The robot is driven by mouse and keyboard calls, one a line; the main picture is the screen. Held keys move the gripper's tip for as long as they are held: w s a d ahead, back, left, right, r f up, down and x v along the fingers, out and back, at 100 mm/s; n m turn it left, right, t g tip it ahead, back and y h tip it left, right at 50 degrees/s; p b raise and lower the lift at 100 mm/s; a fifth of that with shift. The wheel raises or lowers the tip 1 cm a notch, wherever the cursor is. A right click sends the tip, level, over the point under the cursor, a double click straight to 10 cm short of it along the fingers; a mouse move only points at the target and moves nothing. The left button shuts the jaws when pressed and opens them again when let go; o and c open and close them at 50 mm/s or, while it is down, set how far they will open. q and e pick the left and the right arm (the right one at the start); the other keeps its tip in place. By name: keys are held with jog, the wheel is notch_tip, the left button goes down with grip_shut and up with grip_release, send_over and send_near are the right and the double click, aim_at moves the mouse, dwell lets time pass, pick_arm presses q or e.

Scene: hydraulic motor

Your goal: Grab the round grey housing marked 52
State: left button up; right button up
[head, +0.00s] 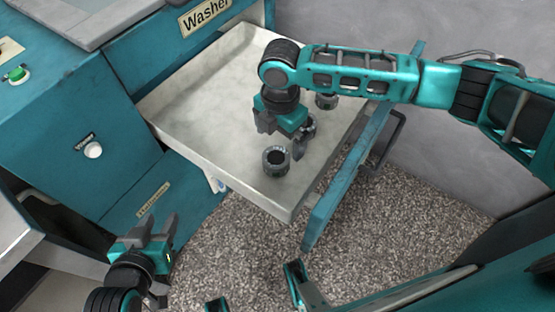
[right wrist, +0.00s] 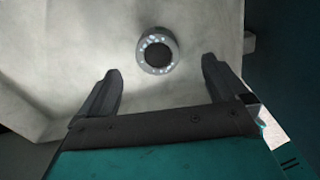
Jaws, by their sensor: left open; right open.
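A round grey housing (head: 276,161) with a dark open centre stands in the metal tray near its front corner. A second round grey part (head: 310,123) is partly hidden behind my right gripper, and a third (head: 327,101) stands farther back. I cannot read the mark 52 on any of them. My right gripper (head: 282,136) is open and empty above the tray, close to the first two parts. In the right wrist view one round grey part (right wrist: 157,50) lies ahead, between the lines of the open fingers and apart from them. My left gripper (head: 145,238) is open and empty, outside the tray at lower left.
The pale metal tray (head: 205,105) has raised walls and juts from the teal washer (head: 70,115). A teal rail (head: 335,195) runs along its right side. The tray's left part is bare. Speckled floor (head: 240,245) lies below.

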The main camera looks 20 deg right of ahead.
aim_at(278, 156)
notch_tip(278, 156, down, 3)
jog(key=shift+f+b, duration=0.2)
jog(key=shift+b, duration=0.1)
jog(key=f+b, duration=0.1)
jog(key=f, duration=0.1)
jog(key=f+b, duration=0.1)
jog(key=f, duration=0.2)
jog(key=shift+w+a+f, duration=0.15)
jog(key=shift+a, duration=0.05)
jog(key=shift+c, duration=0.5)
jog(key=shift+c, duration=0.6)
jog(key=c, duration=0.9)
jog(key=shift+c, duration=1)
